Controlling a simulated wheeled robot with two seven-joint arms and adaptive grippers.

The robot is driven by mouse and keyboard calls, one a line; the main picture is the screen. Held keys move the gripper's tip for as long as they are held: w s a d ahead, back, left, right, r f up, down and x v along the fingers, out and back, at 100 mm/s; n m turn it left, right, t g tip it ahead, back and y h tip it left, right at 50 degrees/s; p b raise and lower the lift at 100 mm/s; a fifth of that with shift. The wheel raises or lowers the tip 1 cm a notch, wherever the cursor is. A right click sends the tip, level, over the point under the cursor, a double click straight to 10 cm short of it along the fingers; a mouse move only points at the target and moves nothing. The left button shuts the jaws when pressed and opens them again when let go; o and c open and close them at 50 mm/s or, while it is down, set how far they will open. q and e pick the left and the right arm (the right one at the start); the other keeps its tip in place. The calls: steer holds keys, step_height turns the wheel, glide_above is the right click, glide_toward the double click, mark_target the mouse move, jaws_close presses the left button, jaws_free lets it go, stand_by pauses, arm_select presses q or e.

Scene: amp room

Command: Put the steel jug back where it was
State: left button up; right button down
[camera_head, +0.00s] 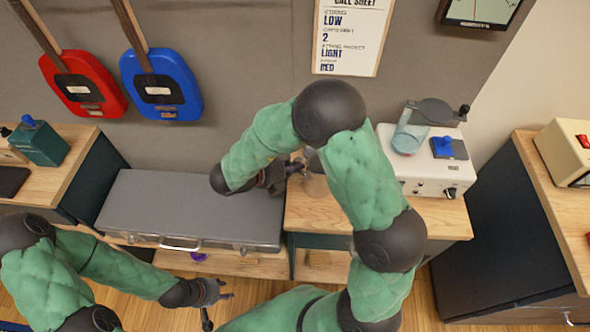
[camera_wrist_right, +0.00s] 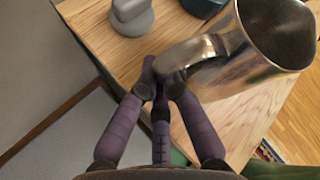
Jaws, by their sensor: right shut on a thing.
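The steel jug (camera_wrist_right: 232,62) is large at the upper right of the right wrist view, its open mouth facing up and right. My right gripper (camera_wrist_right: 160,80) is shut on its handle (camera_wrist_right: 192,52). In the head view my right gripper (camera_head: 290,168) is over the left part of the wooden bench top (camera_head: 425,222), and the jug (camera_head: 314,184) is mostly hidden behind my arm. I cannot tell whether the jug's base touches the wood. My left gripper (camera_head: 218,302) is low in the head view, empty, with its fingers apart.
A grey knobbed object (camera_wrist_right: 132,18) stands on the wood near the jug. A white unit (camera_head: 425,175) with a clear container (camera_head: 409,138) stands on the bench's right. A grey case (camera_head: 190,205) lies left of the bench. Red (camera_head: 82,85) and blue (camera_head: 160,84) instruments hang behind.

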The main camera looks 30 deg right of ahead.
steer(key=shift+f, duration=0.1)
steer(key=c, duration=1.8)
jaws_free()
steer(key=o, duration=0.4)
steer(key=shift+r, duration=0.2)
steer(key=shift+p+v, duration=2.15)
steer(key=shift+v, duration=3.8)
